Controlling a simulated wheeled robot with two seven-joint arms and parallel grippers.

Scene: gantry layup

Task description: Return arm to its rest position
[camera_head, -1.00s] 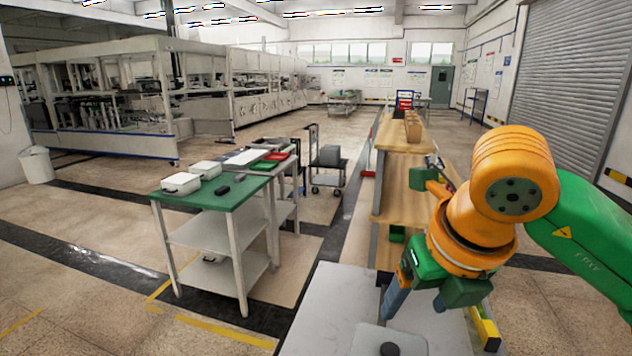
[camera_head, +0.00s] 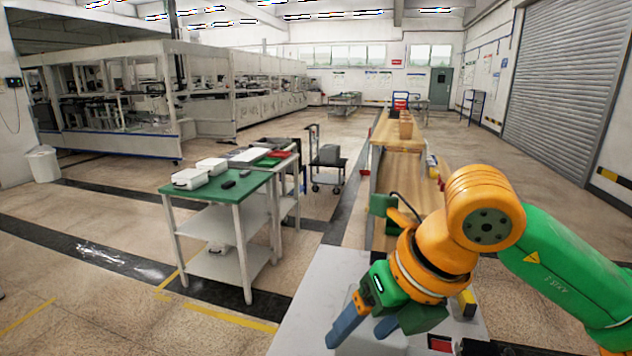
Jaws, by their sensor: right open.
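My right arm (camera_head: 484,222) comes in from the right, orange at the wrist and green along the forearm. Its gripper (camera_head: 362,330) points down and left over the light grey table at the bottom of the view. The two blue-grey fingers are apart, and I see nothing held between them. A pale grey object lies just below and behind the fingers, partly hidden by them; I cannot tell whether they touch it. My left gripper is not in view.
A green-topped table (camera_head: 218,190) with white boxes stands left of centre. The grey table (camera_head: 312,300) is below my right gripper. Wooden benches (camera_head: 400,165) stand behind it. A dark cart (camera_head: 328,165) is farther back. Open floor lies at left.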

